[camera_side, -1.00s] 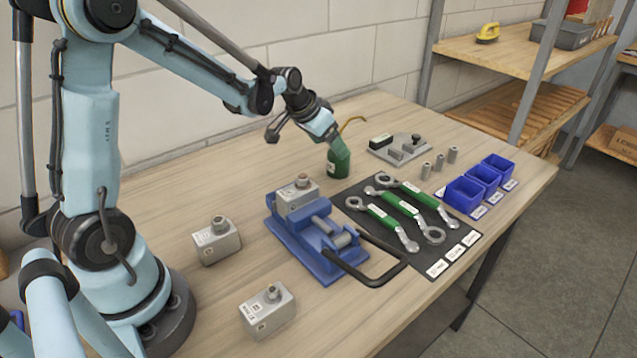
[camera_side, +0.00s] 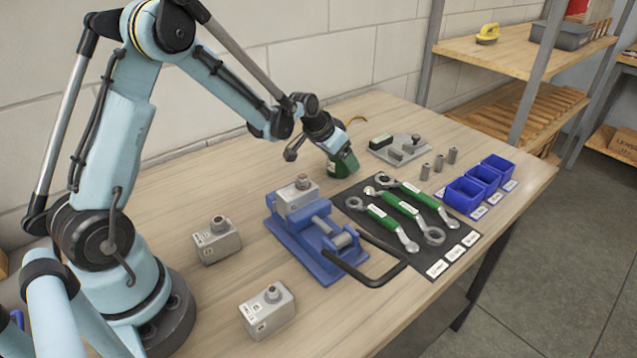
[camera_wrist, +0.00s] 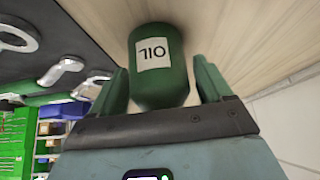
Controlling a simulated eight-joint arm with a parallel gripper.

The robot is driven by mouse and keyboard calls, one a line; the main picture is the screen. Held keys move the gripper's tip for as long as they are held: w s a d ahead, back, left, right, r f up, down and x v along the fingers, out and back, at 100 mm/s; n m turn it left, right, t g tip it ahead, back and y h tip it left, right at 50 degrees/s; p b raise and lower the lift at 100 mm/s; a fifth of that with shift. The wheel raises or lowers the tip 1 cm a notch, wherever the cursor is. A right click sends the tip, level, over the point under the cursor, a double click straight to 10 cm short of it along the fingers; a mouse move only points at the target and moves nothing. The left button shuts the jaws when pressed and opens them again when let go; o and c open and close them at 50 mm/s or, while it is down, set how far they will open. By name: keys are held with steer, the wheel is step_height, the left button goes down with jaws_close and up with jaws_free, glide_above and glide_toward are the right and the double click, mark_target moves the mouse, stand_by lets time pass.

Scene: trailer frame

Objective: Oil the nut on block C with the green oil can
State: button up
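The green oil can (camera_side: 350,168) stands on the bench behind the wrench mat, its thin brass spout partly hidden. My gripper (camera_side: 337,158) is down at the can from the upper left. In the wrist view the can (camera_wrist: 158,85), with its OIL label upside down, lies between my two fingers (camera_wrist: 162,85). A thin gap shows on its right side, so the gripper looks open around it. Three grey blocks with nuts are in view: one in the blue vise (camera_side: 297,194), one at left (camera_side: 218,243), one in front (camera_side: 268,312). Their letters are too small to read surely.
The blue vise (camera_side: 312,243) has a black handle (camera_side: 385,272) reaching right. Green-handled wrenches (camera_side: 397,208) lie on a dark mat (camera_side: 352,188). A grey fixture plate (camera_side: 400,149), small grey cylinders (camera_side: 438,162) and blue bins (camera_side: 480,183) stand at the right.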

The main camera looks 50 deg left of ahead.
steer(key=shift+s+f, duration=0.25)
steer(key=shift+f, duration=0.1)
steer(key=c, duration=0.8)
steer(key=shift+r, duration=0.35)
steer(key=shift+c, duration=0.6)
steer(key=shift+r, duration=2.7)
